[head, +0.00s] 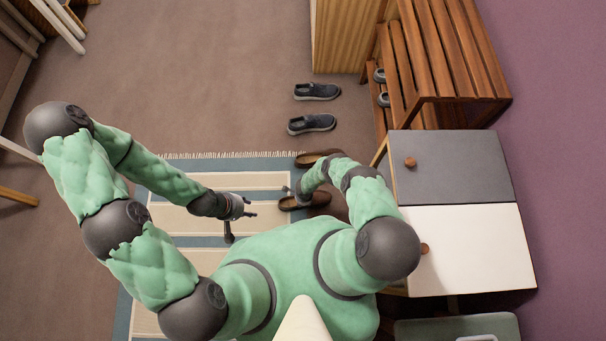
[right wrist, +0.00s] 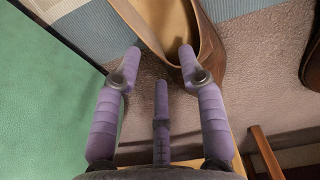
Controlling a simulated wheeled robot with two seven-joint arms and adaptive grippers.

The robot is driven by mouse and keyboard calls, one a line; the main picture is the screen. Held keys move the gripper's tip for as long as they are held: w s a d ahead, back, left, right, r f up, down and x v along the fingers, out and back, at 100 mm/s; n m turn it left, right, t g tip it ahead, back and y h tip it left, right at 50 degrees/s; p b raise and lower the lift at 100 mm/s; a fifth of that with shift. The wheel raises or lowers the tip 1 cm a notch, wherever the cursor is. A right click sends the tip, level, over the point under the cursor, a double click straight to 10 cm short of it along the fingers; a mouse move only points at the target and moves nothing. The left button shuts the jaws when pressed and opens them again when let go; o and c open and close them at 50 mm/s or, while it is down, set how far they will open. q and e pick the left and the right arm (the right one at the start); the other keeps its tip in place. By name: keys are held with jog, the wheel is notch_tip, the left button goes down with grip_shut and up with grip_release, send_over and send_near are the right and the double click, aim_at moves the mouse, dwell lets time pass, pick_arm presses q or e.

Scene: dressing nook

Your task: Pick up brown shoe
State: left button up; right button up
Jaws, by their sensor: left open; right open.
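A pair of brown shoes lies at the right edge of the striped rug. The nearer brown shoe (head: 303,201) is partly hidden by my right arm. The farther brown shoe (head: 309,158) is also partly covered by that arm. In the right wrist view one brown shoe (right wrist: 207,42), with a tan inside, lies just beyond my right gripper (right wrist: 160,62). The gripper is open and empty, its fingertips spread near the end of that shoe. Part of the other brown shoe (right wrist: 313,58) shows at the right edge. My left gripper (head: 243,212) is open and empty above the rug.
Two dark slip-on shoes (head: 315,91) lie on the carpet beyond the rug. A wooden slatted rack (head: 455,45) with grey shoes stands at the back right. A grey-and-white cabinet (head: 470,240) with wooden knobs stands close on the right. The carpet at the left is mostly free.

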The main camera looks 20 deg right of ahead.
jog(key=shift+f, duration=0.4)
grip_shut()
jog(key=shift+r, duration=0.15)
